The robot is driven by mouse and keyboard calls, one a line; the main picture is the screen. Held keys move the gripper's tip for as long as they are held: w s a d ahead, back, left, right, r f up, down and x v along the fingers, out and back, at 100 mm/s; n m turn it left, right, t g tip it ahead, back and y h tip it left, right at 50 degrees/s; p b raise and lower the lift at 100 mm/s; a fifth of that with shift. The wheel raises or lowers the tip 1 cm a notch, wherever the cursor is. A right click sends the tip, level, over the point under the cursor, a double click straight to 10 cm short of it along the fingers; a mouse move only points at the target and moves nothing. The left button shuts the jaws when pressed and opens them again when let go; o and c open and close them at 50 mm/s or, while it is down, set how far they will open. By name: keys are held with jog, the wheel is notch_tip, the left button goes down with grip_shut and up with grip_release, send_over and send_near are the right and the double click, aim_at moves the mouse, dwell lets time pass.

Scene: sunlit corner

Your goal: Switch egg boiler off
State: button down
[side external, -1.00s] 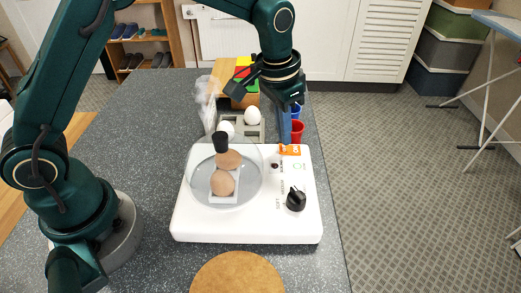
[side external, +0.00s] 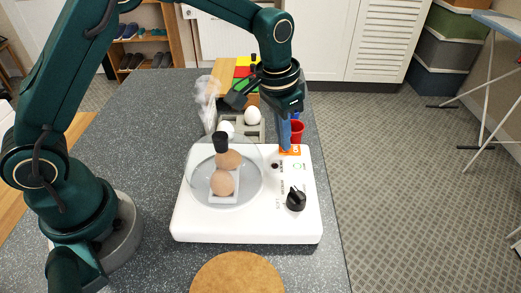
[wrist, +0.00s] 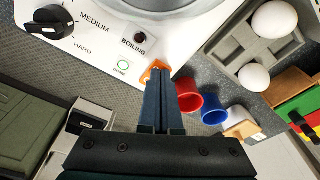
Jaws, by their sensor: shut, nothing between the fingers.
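The white egg boiler (side external: 245,228) stands on the grey speckled counter. Brown eggs (side external: 222,183) sit under its clear lid, which has a black handle (side external: 221,142). A black dial (side external: 296,199) is on its right side, and also shows in the wrist view (wrist: 50,22). An orange switch (side external: 294,152) is at the back right corner and also shows in the wrist view (wrist: 149,70). My gripper (side external: 286,149) is shut and empty, pointing down, with its tips at the orange switch. The tips partly hide the switch; I cannot tell whether they touch it.
Red (wrist: 187,96) and blue (wrist: 212,109) cups stand behind the boiler. A grey holder (side external: 247,139) with white eggs (side external: 252,115) is to their left, near a clear plastic bag (side external: 207,100). A round brown board (side external: 237,274) lies in front. The counter left of the boiler is clear.

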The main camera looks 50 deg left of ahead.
jog(key=shift+r, duration=3.4)
jog(key=s+a+r+n+t, duration=0.1)
jog(key=s+a+r+t, duration=0.25)
jog(key=s+r, duration=0.6)
jog(key=s+a+f+n, duration=0.2)
jog(key=s+f, duration=0.4)
jog(key=s, duration=0.4)
jog(key=shift+a+f, duration=0.15)
jog(key=shift+a, duration=0.2)
